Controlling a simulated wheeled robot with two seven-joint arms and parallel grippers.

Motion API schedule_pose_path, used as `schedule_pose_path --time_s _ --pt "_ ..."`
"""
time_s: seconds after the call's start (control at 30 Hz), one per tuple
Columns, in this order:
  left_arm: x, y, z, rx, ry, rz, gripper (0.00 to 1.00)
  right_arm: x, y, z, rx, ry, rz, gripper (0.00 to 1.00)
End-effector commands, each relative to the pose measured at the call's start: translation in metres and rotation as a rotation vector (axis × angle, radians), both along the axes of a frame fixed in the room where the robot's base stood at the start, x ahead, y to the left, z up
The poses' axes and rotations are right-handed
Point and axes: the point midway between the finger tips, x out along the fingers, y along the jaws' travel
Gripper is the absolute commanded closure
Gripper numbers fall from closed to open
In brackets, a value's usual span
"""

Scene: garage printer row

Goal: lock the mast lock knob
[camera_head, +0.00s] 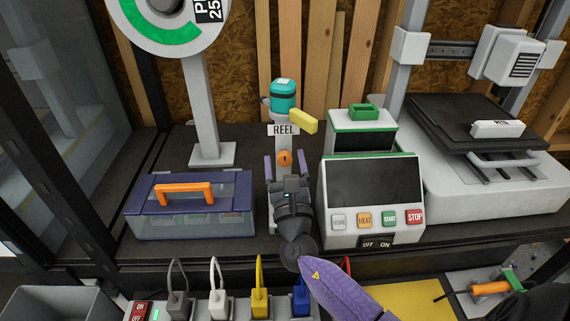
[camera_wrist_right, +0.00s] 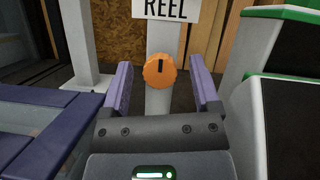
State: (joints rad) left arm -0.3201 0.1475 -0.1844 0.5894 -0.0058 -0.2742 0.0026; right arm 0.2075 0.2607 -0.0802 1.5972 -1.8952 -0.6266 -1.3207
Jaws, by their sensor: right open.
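The orange mast lock knob (camera_head: 285,158) sits on a grey post under the REEL sign (camera_head: 284,130). In the right wrist view the round ridged knob (camera_wrist_right: 160,70) shows a dark mark running up from its middle, near vertical. My right gripper (camera_head: 270,166) is open, its two purple fingers (camera_wrist_right: 159,88) pointing at the post. The knob appears between the fingers in that view, beyond them or level with their tips; I see no contact. My left gripper is not in view.
A toolbox (camera_head: 190,222) with an orange handle stands left of my right gripper. The printer control box (camera_head: 370,182) with its buttons stands close on the right. Plugs (camera_head: 260,290) line the front.

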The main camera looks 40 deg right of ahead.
Motion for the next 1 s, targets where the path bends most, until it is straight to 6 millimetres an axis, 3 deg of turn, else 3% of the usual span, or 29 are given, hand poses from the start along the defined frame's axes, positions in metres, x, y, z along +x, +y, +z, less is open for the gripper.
schedule_pose_path --time_s 0.17,0.53,1.0 --pt "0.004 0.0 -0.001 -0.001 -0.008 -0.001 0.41 0.0 0.0 0.0 0.0 0.0 0.0 0.21" --pt "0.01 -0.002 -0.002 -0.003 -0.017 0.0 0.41 0.0 0.0 0.0 0.0 0.0 0.0 1.0" --pt "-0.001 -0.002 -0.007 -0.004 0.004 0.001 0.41 0.0 0.001 -0.002 0.079 -0.047 0.001 1.0"
